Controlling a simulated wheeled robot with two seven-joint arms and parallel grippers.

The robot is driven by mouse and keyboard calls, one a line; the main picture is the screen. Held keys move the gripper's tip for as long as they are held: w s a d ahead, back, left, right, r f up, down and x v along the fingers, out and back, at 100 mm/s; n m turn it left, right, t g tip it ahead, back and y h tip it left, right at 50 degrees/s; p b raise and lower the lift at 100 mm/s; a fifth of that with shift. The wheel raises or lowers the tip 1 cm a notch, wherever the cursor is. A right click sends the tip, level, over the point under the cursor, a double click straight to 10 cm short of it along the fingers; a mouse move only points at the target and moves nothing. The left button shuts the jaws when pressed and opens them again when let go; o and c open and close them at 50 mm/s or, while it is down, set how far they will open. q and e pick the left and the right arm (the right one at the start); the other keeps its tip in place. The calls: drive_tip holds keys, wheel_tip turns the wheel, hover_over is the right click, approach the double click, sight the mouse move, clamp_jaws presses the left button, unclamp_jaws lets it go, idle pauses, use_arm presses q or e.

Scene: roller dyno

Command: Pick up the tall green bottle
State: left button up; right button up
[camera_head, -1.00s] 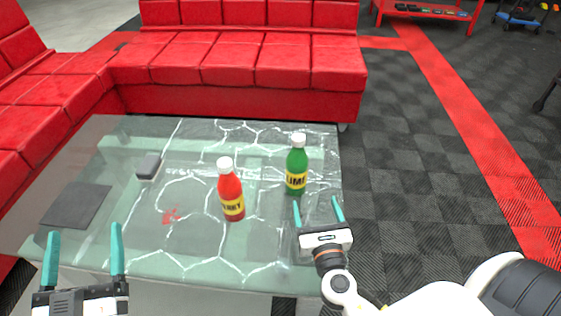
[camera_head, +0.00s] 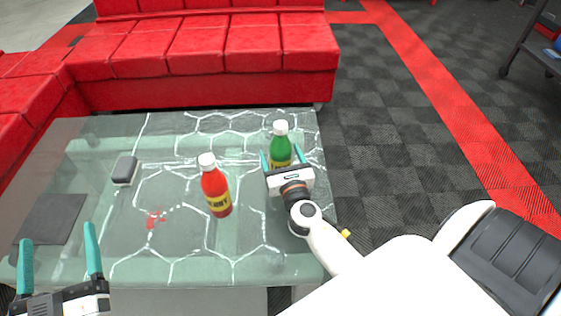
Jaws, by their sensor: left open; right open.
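The tall green bottle (camera_head: 280,145) with a white cap and yellow label stands upright near the far right part of the glass table (camera_head: 110,225). My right gripper (camera_head: 283,159) is open, with one teal finger on each side of the bottle. Its palm hides the bottle's lower part, and I cannot tell whether the fingers touch it. My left gripper (camera_head: 58,248) is open and empty over the table's near left corner.
A red bottle (camera_head: 215,187) with a yellow label stands upright left of my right gripper. A small grey block (camera_head: 125,170) and a dark flat mat (camera_head: 49,219) lie on the table's left side. A red sofa (camera_head: 200,60) borders the table behind and left.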

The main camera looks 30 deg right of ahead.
drive_tip(key=shift+x, duration=1.15)
drive_tip(key=c, duration=1.5)
drive_tip(key=shift+r, duration=0.1)
